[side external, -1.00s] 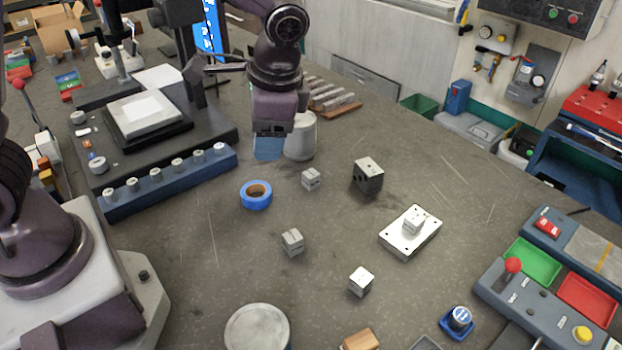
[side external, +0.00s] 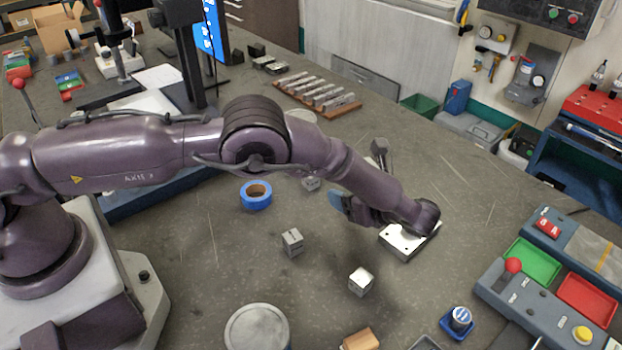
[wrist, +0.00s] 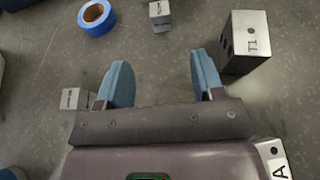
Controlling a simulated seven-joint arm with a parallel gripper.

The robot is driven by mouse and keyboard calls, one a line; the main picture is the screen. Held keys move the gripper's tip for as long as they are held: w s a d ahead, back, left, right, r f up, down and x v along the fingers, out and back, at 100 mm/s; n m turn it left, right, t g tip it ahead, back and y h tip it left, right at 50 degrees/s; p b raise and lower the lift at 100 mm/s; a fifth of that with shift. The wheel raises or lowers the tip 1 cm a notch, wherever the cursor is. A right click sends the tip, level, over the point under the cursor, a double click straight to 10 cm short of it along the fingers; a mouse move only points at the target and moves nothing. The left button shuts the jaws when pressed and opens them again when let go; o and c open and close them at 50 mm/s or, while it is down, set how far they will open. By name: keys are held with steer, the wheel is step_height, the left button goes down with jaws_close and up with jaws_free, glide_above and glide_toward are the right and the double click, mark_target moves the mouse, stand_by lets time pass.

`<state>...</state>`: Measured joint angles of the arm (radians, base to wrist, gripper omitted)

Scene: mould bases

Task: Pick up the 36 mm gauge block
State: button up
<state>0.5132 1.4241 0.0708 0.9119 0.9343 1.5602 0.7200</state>
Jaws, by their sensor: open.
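Several small grey gauge blocks stand on the table. One (side external: 311,184) is partly behind my arm in the side view; it shows at the top of the wrist view (wrist: 160,12). Another (side external: 292,242) stands nearer the camera and shows at left in the wrist view (wrist: 75,98). A third (side external: 361,281) is nearer the front. The labels are too small to read, so I cannot tell which is 36 mm. My gripper (wrist: 160,62) is open, with only bare table between its blue fingers; one finger shows in the side view.
A pale plate (side external: 408,243) lies under my wrist. Blue tape (side external: 256,195) lies left of the rear block. A round can (side external: 257,330) and wooden block (side external: 361,340) stand at the front.

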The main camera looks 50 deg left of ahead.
mark_target(314, 179)
steer(key=x, duration=1.3)
steer(key=shift+d+f, duration=0.1)
steer(key=shift+f, duration=0.1)
jaws_close()
steer(key=shift+r, duration=0.1)
